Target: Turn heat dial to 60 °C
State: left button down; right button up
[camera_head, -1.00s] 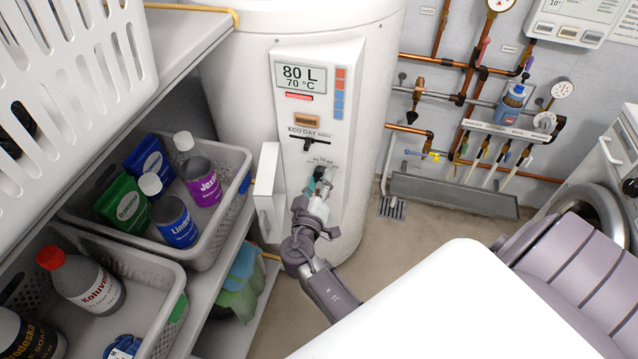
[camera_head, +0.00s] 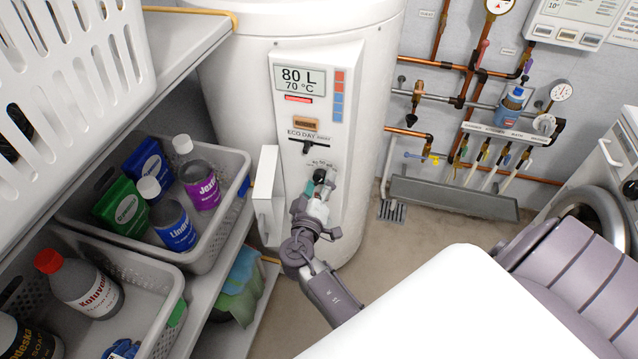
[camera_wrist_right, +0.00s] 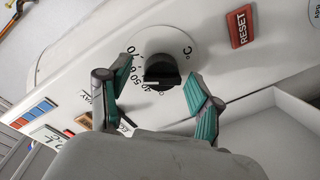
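The black heat dial (camera_wrist_right: 160,70) sits on a round white scale with numbers and °C on the front of the white boiler. In the head view the dial (camera_head: 320,174) shows just above my right gripper (camera_head: 315,191). In the right wrist view my right gripper (camera_wrist_right: 160,87) is open, its teal-padded fingers on either side of the dial with visible gaps. The exact dial setting is hard to read. The boiler display (camera_head: 299,80) reads 80 L and 70 °C. My left gripper is not in view.
A red RESET label (camera_wrist_right: 241,26) is beside the dial. A white open flap or box (camera_head: 267,195) stands out left of my right gripper. A shelf with bottle baskets (camera_head: 215,240) is at left. Pipes and valves (camera_head: 480,140) line the wall at right.

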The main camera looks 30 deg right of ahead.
jog(key=shift+a, duration=0.1)
jog(key=v, duration=0.7)
jog(key=shift+s, duration=0.2)
jog(key=shift+a, duration=0.15)
jog(key=s+a+f+n+g+y, duration=0.2)
jog(key=s+f+y, duration=0.1)
jog(key=f, duration=0.6)
jog(key=s+a+f+n+g+y, duration=0.1)
jog(key=s+f+y, duration=0.15)
jog(key=f, duration=0.75)
jog(key=s+a+f+n+g+y, duration=0.2)
jog(key=s+f, duration=0.2)
jog(key=f, duration=0.5)
jog(key=s+f+g+y, duration=0.1)
jog(key=s+f+g, duration=0.1)
jog(key=s+f, duration=0.3)
jog(key=s+d+f+m+g+y, duration=0.1)
jog(key=s+f, duration=0.5)
jog(key=s, duration=0.8)
jog(key=s+d+f+m+g+y, duration=0.1)
jog(key=s+f+g+y, duration=0.2)
jog(key=s+f, duration=0.3)
jog(key=s, duration=0.4)
